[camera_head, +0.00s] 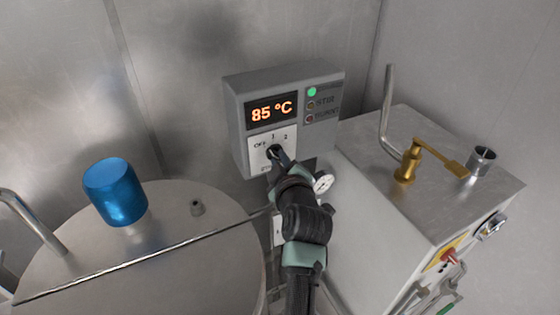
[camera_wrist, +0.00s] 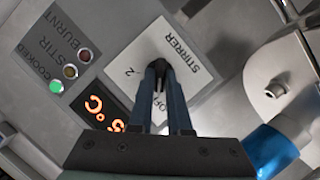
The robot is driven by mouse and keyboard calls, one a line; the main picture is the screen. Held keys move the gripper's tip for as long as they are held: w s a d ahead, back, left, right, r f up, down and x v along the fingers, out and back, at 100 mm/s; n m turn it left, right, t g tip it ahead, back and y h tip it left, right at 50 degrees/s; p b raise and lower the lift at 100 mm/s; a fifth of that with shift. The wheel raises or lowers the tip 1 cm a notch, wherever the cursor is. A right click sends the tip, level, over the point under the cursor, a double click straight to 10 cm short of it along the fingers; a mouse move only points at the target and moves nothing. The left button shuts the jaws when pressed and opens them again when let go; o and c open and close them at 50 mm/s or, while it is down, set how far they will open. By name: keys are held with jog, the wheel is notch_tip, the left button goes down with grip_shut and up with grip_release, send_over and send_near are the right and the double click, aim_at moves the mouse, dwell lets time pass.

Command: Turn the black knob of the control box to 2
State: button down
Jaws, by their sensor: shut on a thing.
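The grey control box (camera_head: 290,76) is on the metal wall in the head view. Its white dial plate (camera_head: 287,140) is marked OFF, 1 and 2; the wrist view shows the plate (camera_wrist: 190,55) with the word STIRRER. The black knob (camera_head: 271,151) sits on this plate, mostly covered by my gripper; it also shows in the wrist view (camera_wrist: 158,45). My gripper (camera_head: 278,155) is shut on the knob, its two fingers (camera_wrist: 160,70) close together around it. I cannot tell which mark the knob points to.
The box's display (camera_head: 270,110) reads 85 °C, and its green light (camera_head: 312,91) is lit. A round metal vessel lid (camera_head: 170,255) with a blue cylinder (camera_head: 115,192) is at left. A metal cabinet (camera_head: 440,160) with a brass lever (camera_head: 440,157) stands at right. A gauge (camera_head: 324,182) is below the box.

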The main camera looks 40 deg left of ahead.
jog(key=m+g+y+b, duration=0.1)
jog(key=m+g+b, duration=0.1)
jog(key=m, duration=0.2)
jog(key=m+g+y+b, duration=0.1)
jog(key=m+g+b, duration=0.2)
jog(key=m, duration=0.1)
jog(key=w+m+g+y+b, duration=0.1)
jog(key=m+g+b, duration=0.1)
jog(key=m, duration=0.1)
jog(key=shift+w+d+m+b, duration=0.1)
jog(key=shift+d+m+b, duration=0.15)
jog(key=shift+m+b, duration=0.15)
dwell(0.4)
jog(key=shift+g, duration=0.3)
dwell(0.3)
jog(key=c, duration=0.9)
grip_release()
jog(key=shift+o, duration=0.2)
